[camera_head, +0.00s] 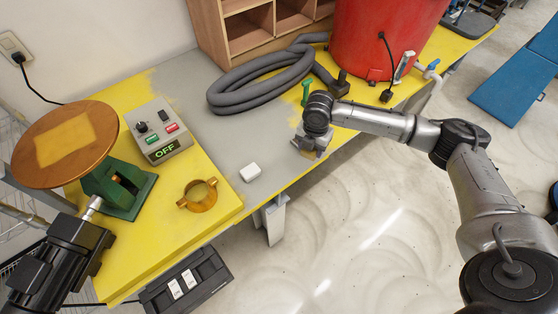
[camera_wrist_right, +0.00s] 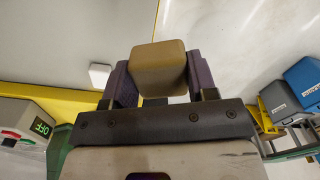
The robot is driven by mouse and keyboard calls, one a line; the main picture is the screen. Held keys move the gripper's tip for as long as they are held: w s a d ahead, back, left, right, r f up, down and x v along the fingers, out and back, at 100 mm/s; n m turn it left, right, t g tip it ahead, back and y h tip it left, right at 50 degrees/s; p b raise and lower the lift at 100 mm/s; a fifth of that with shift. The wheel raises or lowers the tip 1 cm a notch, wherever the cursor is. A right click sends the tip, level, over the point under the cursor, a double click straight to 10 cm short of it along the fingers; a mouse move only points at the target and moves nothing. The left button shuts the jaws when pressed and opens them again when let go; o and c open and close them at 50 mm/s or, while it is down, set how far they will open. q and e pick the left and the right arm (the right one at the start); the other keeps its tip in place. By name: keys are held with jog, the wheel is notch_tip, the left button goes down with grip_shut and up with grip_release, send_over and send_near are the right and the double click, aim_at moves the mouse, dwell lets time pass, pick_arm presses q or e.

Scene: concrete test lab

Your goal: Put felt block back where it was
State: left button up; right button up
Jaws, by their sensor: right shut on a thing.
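A tan, round-edged block (camera_wrist_right: 159,68), which I take to be the felt block, is between the dark purple fingers of my right gripper (camera_wrist_right: 155,85) in the right wrist view. The fingers press on its two sides. In the head view my right gripper (camera_head: 312,150) is by the front edge of the worktable, right of a small white block (camera_head: 250,172). The tan block is not clearly visible there, and I cannot tell how high it is above the table. The white block also shows in the wrist view (camera_wrist_right: 100,74).
The grey and yellow table (camera_head: 215,150) holds a grey hose coil (camera_head: 250,88), red bucket (camera_head: 380,35), control box reading OFF (camera_head: 157,130), brass ring (camera_head: 198,195) and a wooden disc (camera_head: 65,144) on a green stand. Grey tabletop around the white block is clear.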

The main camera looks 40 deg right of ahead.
jog(key=b, duration=0.1)
send_over(279, 157)
jog(key=s, duration=0.1)
notch_tip(279, 157, down, 6)
jog(key=shift+s+d+f, duration=0.1)
jog(key=shift+d+f, duration=0.05)
jog(key=shift+f, duration=0.05)
jog(key=shift+w+a+f+b, duration=0.2)
jog(key=shift+w+f+b, duration=0.15)
jog(key=shift+w, duration=0.2)
jog(key=shift+f, duration=2.05)
jog(key=shift+f, duration=0.15)
jog(key=o, duration=0.8)
